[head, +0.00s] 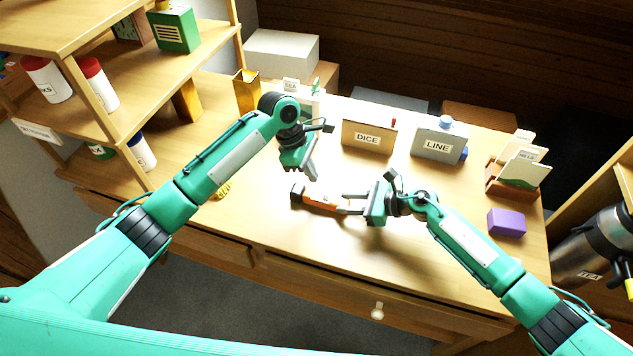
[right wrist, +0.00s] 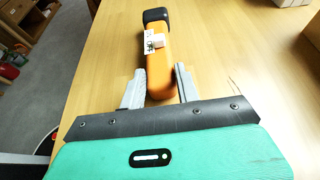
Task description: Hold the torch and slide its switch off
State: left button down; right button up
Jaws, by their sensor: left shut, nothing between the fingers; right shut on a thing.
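The orange torch (head: 322,201) lies on the table with its dark head (head: 297,193) to the left. In the right wrist view the torch (right wrist: 157,72) runs away from me, its black head (right wrist: 156,15) at the far end. A pale switch block with a small marked plate (right wrist: 154,42) sits on its upper side; I cannot read its position. My right gripper (head: 348,205) is shut on the rear of the torch, one finger on each side. My left gripper (head: 311,174) is shut and empty, just above and beyond the torch's head.
A box labelled DICE (head: 368,138) and a grey box labelled LINE (head: 437,140) stand behind the torch. A purple block (head: 507,222) and a card holder (head: 515,180) are at the right. Shelves (head: 130,75) stand at the left. The table in front of the torch is clear.

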pick_arm(q)
jog(key=shift+v, duration=2.3)
pick_arm(e)
jog(key=o, duration=1.1)
jog(key=shift+o, duration=0.2)
